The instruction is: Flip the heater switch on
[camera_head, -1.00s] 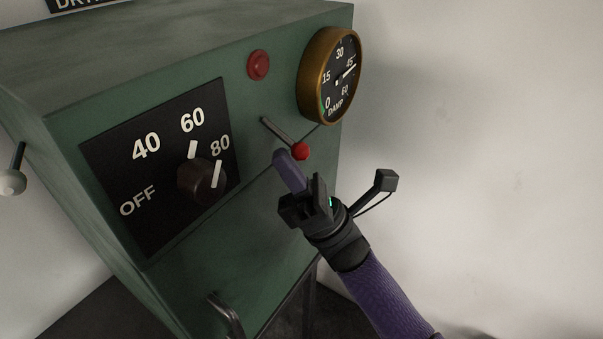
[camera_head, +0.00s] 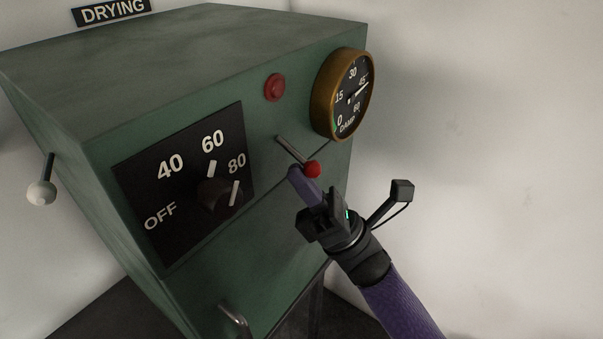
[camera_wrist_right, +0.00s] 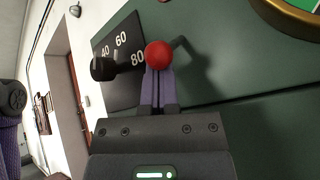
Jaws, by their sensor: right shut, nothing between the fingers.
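The heater switch is a metal lever with a red ball knob (camera_head: 313,169) on the front of the green cabinet (camera_head: 235,55). Its rod slants from the panel down to the right in the head view. My right gripper (camera_head: 296,174) is shut and empty, with its fingertips close below and left of the knob. In the right wrist view the red ball (camera_wrist_right: 158,55) stands just beyond the shut fingertips (camera_wrist_right: 157,76). I cannot tell whether they touch the lever. My left gripper is not in view.
Left of the lever is a dial knob (camera_head: 220,191) marked OFF, 40, 60, 80. A red button (camera_head: 274,87) and a brass DAMP gauge (camera_head: 342,93) are above. A pale ball lever (camera_head: 41,193) is on the cabinet's left side. A handle (camera_head: 234,320) is below.

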